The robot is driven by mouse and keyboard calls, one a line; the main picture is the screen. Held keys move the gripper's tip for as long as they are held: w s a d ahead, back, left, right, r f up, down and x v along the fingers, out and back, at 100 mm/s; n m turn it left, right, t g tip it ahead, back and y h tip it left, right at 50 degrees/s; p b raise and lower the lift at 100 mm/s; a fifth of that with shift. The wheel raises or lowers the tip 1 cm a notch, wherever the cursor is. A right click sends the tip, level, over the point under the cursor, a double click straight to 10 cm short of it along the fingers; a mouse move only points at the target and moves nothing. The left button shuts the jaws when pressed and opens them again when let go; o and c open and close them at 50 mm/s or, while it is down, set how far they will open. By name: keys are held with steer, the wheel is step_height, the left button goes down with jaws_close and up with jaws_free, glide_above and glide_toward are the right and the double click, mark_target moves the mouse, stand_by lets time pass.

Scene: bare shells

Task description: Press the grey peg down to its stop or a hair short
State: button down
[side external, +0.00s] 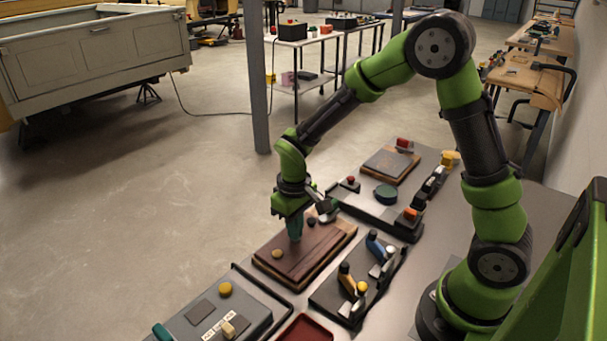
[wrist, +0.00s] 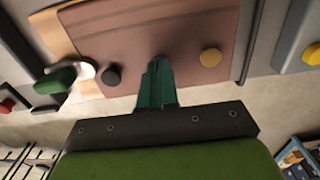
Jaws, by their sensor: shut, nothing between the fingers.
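The brown board (side external: 292,262) lies on the bench below my gripper (side external: 295,237). A dark grey peg (side external: 311,221) stands on it, right of my fingers, and a tan peg (side external: 277,254) stands to their left. In the wrist view my gripper (wrist: 157,63) is shut, its teal fingers together and empty. It points at the board between the dark grey peg (wrist: 111,75) and the tan peg (wrist: 210,57). The fingers hide the board right under their tips. I cannot tell whether they touch it, or how far the grey peg stands above its stop.
A dark green round part (wrist: 55,80) is beside the board. A panel with a blue and a yellow lever (side external: 346,278) stands to the right. A grey panel with a yellow knob (side external: 225,289) is at front left. A red tray (side external: 305,330) lies in front.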

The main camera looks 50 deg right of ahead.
step_height(320, 180, up, 7)
stand_by(0.8)
steer(key=shift+s+a+f+m, duration=0.1)
steer(key=shift+s+f+m, duration=0.15)
steer(key=shift+s, duration=0.25)
steer(key=s+r+m+t+y, duration=0.2)
steer(key=s+r+t, duration=0.5)
steer(key=s+r, duration=0.6)
steer(key=shift+d+r+m, duration=0.2)
steer(key=shift+r+m, duration=0.3)
steer(key=shift+m, duration=0.25)
